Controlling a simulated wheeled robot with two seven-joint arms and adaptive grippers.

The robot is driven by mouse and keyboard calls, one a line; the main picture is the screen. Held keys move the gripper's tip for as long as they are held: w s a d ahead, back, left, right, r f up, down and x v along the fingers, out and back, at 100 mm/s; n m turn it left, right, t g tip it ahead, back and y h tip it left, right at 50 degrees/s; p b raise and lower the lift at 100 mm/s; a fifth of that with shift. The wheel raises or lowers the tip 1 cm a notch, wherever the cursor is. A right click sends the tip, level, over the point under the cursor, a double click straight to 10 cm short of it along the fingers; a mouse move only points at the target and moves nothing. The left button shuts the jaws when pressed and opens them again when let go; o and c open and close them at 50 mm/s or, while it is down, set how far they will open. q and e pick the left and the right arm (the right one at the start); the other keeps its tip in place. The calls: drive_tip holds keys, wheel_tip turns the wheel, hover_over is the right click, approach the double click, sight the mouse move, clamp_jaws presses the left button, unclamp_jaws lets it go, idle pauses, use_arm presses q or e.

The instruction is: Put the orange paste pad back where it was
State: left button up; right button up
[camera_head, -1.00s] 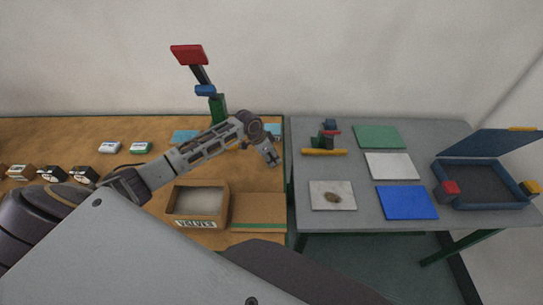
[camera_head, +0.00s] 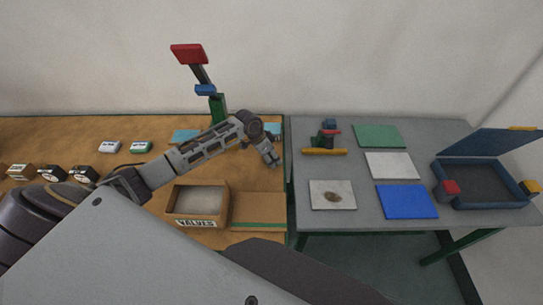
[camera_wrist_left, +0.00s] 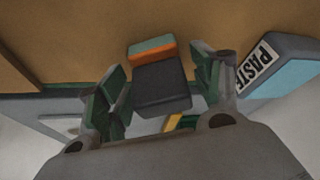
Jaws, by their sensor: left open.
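My left gripper (camera_head: 270,158) is open, low over the right end of the wooden table. In the left wrist view its fingers (camera_wrist_left: 158,92) stand on either side of a dark block (camera_wrist_left: 162,90) with an orange and green end (camera_wrist_left: 152,48). I cannot tell for sure that this block is the orange paste pad, or whether the fingers touch it. In the head view the arm and gripper hide that spot. A light blue pad (camera_wrist_left: 290,75) labelled "PASTE" lies beside the gripper. My right gripper is not in view.
An open box marked "VALVES" (camera_head: 198,222) stands at the wooden table's front. A jointed stand (camera_head: 217,105) rises behind my arm. The grey table (camera_head: 360,218) to the right holds coloured plates, a small tool with a yellow bar (camera_head: 324,151), and an open blue case (camera_head: 437,180).

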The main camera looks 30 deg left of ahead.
use_arm(q)
drive_tip(key=v, duration=1.2)
drive_tip(key=shift+r, duration=0.15)
idle(0.5)
